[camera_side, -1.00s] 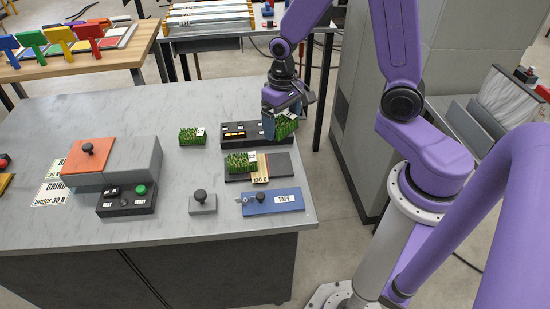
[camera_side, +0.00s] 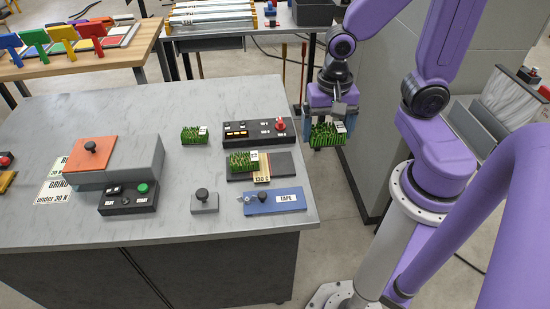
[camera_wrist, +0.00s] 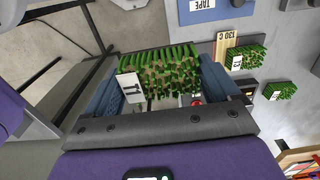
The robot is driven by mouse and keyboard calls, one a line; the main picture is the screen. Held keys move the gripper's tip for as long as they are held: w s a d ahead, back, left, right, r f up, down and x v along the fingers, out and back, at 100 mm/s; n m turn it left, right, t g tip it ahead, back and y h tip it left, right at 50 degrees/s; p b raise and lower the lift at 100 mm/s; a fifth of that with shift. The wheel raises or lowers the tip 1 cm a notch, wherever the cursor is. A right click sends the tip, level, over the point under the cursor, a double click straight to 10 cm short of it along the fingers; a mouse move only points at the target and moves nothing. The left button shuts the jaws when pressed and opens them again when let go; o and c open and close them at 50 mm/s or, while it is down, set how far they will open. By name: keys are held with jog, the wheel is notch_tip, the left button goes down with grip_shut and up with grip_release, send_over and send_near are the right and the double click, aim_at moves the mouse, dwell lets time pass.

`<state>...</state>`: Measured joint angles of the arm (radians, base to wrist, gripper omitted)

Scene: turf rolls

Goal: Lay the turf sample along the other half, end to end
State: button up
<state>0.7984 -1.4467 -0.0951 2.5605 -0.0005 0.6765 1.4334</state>
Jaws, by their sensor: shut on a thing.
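My gripper (camera_side: 327,112) is shut on a green turf sample (camera_side: 327,137) with a white tag. It holds the turf roughly level in the air, beyond the table's right edge in the side view. In the wrist view the held turf (camera_wrist: 165,68) sits between the two blue fingers. A second turf piece (camera_side: 241,163) lies on the left part of a dark plate (camera_side: 282,165), beside a tan strip marked 130 C (camera_side: 262,170). A third turf piece (camera_side: 191,136) lies on the bare table, left of a black control box. Which piece is the other half I cannot tell.
The black control box (camera_side: 257,141) has lit orange displays and a red knob (camera_side: 281,124). A blue TAPE plate (camera_side: 275,201) and a grey knobbed block (camera_side: 204,204) stand in front. A grey machine with an orange plate (camera_side: 88,155) stands left. The table's back left is clear.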

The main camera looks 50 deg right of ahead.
jog(key=w+f, duration=0.3)
jog(key=w, duration=0.1)
jog(key=w+f, duration=0.3)
jog(key=w, duration=0.2)
jog(key=w+a+f, duration=0.1)
jog(key=w+f, duration=0.2)
jog(key=w, duration=0.1)
jog(key=shift+w+f, duration=0.3)
jog(key=shift+f, duration=0.05)
notch_tip(320, 180, down, 3)
jog(key=shift+r, duration=0.15)
jog(key=shift+f, duration=0.25)
jog(key=shift+s+f, duration=0.1)
jog(key=shift+f, duration=0.45)
dwell(0.3)
jog(key=o, duration=0.9)
jog(key=shift+o, duration=0.2)
notch_tip(320, 180, up, 12)
jog(key=s+a+r+n, duration=0.1)
jog(key=s+r+n, duration=0.2)
jog(key=s+n, duration=0.7)
jog(key=s+a+r+n, duration=0.1)
jog(key=s+r+n, duration=0.3)
jog(key=s+n, duration=0.7)
jog(key=shift+s+a+n, duration=0.2)
jog(key=shift+a+n, duration=0.1)
